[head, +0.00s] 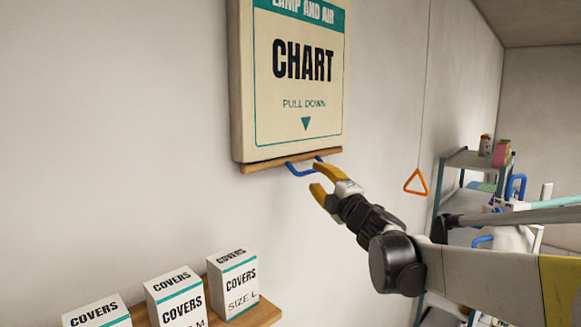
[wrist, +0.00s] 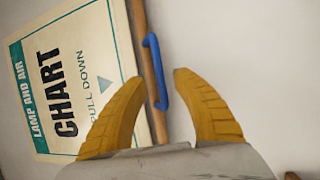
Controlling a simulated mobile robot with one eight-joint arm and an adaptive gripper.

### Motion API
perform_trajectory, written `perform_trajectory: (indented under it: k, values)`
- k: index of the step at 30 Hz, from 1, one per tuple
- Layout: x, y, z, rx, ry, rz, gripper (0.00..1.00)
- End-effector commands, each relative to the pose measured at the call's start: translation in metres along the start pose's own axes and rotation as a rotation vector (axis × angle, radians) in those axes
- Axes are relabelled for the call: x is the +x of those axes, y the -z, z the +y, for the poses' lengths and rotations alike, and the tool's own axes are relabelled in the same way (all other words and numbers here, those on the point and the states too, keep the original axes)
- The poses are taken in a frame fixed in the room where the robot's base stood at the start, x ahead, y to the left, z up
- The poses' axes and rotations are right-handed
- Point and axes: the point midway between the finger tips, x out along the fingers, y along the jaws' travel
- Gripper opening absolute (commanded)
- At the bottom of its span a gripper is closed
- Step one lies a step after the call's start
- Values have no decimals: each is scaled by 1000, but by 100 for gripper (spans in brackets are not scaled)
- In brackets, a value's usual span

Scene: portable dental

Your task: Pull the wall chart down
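The wall chart (head: 295,85) hangs on the wall, cream with teal edging and the words "CHART" and "PULL DOWN". It also shows in the wrist view (wrist: 92,35), turned on its side. A wooden bar (head: 262,164) runs along its bottom edge, and a blue handle (head: 292,170) hangs from that bar. My gripper (head: 322,180) is open, with its yellow fingers just below and right of the handle. In the wrist view the blue handle (wrist: 153,60) lies ahead of the gap between the open fingers (wrist: 157,78), and nothing is held.
A wooden shelf (head: 262,316) with white "COVERS" boxes (head: 236,284) is below left. An orange triangle pull (head: 416,182) hangs on a cord at right. A cluttered metal rack (head: 472,162) stands behind my arm. The wall below the chart is bare.

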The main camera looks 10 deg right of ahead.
Motion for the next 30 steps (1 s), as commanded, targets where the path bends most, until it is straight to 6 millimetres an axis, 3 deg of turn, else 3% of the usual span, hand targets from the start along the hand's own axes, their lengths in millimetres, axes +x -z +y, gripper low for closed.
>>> perform_trajectory:
  k: [3, 7, 18, 19, 22, 30]
  values:
    - [22, 0, 2, 0, 0, 0, 34]
    - [36, 0, 1, 1, 0, 0, 34]
    - [43, 0, 0, 1, 0, -1, 34]
    - [43, 0, 0, 1, 0, -1, 30]
    - [43, 0, 0, 1, 0, -1, 0]
    - [43, 0, 0, 1, 0, -2, 0]
